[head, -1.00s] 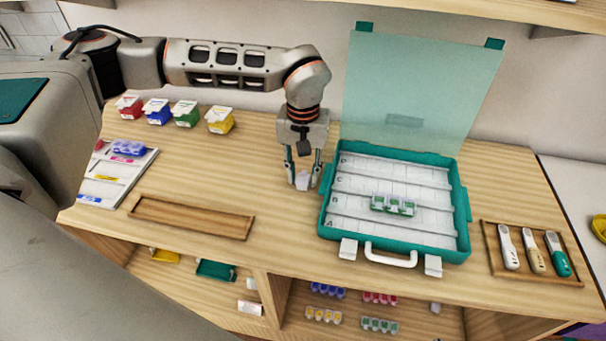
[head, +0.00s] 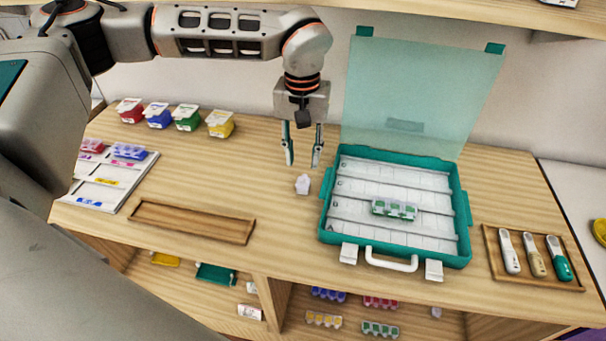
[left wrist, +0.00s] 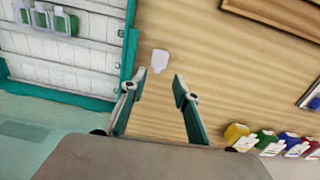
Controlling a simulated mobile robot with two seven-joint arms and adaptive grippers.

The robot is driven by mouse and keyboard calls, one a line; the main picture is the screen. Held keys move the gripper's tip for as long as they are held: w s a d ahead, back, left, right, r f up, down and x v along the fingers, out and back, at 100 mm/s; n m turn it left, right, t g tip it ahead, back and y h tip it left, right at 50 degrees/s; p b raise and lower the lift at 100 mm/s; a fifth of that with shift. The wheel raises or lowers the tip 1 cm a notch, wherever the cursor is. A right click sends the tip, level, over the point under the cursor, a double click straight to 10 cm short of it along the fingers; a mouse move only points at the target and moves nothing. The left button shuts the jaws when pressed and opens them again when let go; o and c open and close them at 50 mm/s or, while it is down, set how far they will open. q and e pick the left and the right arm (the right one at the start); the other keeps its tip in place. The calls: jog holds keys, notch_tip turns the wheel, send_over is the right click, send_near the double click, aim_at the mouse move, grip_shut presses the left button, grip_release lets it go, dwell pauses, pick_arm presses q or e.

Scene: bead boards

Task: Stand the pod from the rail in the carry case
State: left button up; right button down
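A small white pod-like piece (head: 302,184) lies on the wooden table just left of the carry case. It also shows in the left wrist view (left wrist: 160,60), beyond my fingertips. My left gripper (head: 302,163) is open and empty above and slightly behind it, fingers pointing down and not touching it; its open fingers show in the left wrist view (left wrist: 153,86). The teal carry case (head: 325,205) is open, lid up at the back, with white rows inside. A green-and-white pod strip (head: 393,209) sits in a middle row. My right gripper is not in view.
A white board (head: 108,194) with blue and red pods stands at the left. An empty wooden tray (head: 192,221) is at the front. Several coloured boxes (head: 187,116) line the back. A tray of pens (head: 537,279) is right of the case. Shelf pods (head: 324,320) sit below.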

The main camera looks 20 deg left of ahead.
aim_at(304, 178)
pick_arm(q)
jog(key=f, duration=0.7)
jog(key=shift+d+f, duration=0.15)
jog(key=shift+d, duration=0.1)
jog(key=c, duration=0.7)
